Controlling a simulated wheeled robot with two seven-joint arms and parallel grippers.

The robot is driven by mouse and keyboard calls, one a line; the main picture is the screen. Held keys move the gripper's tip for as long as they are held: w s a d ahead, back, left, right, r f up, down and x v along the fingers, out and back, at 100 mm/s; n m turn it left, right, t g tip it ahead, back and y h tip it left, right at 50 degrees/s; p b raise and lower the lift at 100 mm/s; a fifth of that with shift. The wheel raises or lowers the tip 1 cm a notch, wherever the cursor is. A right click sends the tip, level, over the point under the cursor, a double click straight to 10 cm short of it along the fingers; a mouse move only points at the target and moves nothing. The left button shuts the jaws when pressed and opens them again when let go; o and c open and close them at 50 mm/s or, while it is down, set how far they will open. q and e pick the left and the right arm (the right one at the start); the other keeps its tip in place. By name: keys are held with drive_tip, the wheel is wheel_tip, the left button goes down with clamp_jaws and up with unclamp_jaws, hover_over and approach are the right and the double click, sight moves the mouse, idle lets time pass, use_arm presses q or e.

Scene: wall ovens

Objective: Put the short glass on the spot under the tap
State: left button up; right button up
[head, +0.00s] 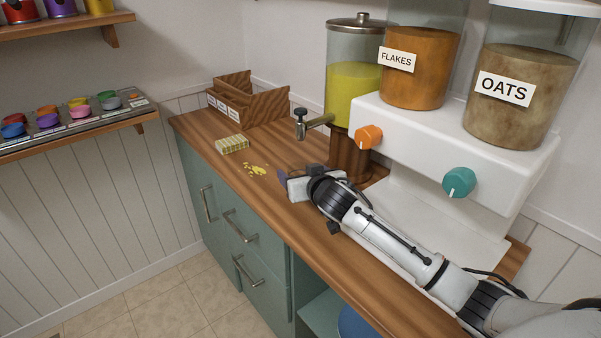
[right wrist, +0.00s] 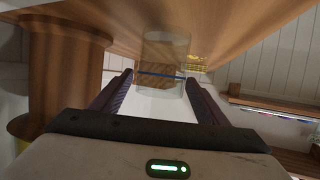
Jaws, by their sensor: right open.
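A clear glass (right wrist: 166,50) shows in the right wrist view, between and just beyond the tips of my right gripper (right wrist: 160,76). I cannot tell whether the fingers touch it. The gripper is open, low over the counter in the head view (head: 284,178), where I cannot make out the glass. The tap (head: 301,124) sticks out left from a drink dispenser (head: 352,92) holding yellow-green liquid. The counter under the tap is bare wood; I see no clear mark there. My left gripper is not in view.
The dispenser's round wooden stand (head: 349,155) is close behind my right gripper. A yellow patterned block (head: 232,145), yellow crumbs (head: 257,170) and a wooden box (head: 250,100) are on the counter (head: 205,140). A white cereal dispenser (head: 430,140) stands at right.

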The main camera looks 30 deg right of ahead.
drive_tip(key=shift+r, duration=0.2)
drive_tip(key=shift+s+a, duration=0.1)
drive_tip(key=shift+s, duration=0.25)
drive_tip(key=v, duration=1.1)
drive_tip(key=shift+r, duration=0.1)
